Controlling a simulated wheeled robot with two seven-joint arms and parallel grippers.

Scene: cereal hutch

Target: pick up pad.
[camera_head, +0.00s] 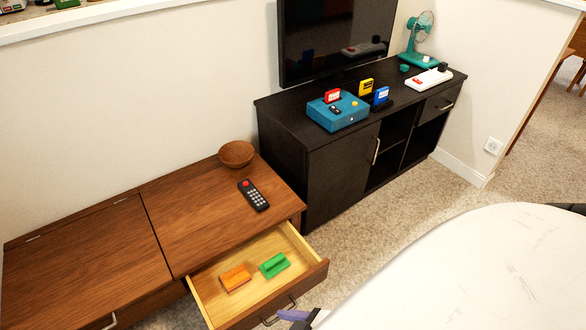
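I cannot tell for sure which thing is the pad. An orange block-like piece (236,278) and a green flat piece with a raised bar (274,265) lie apart on the floor of the open wooden drawer (214,304). Neither of my grippers can be made out with certainty. A small lavender and grey piece shows at the bottom edge, in front of the drawer, and I cannot tell what it belongs to.
The low wooden cabinet (90,262) bears a remote (253,195) and a bowl (237,153). A white marbled surface (480,275) fills the lower right.

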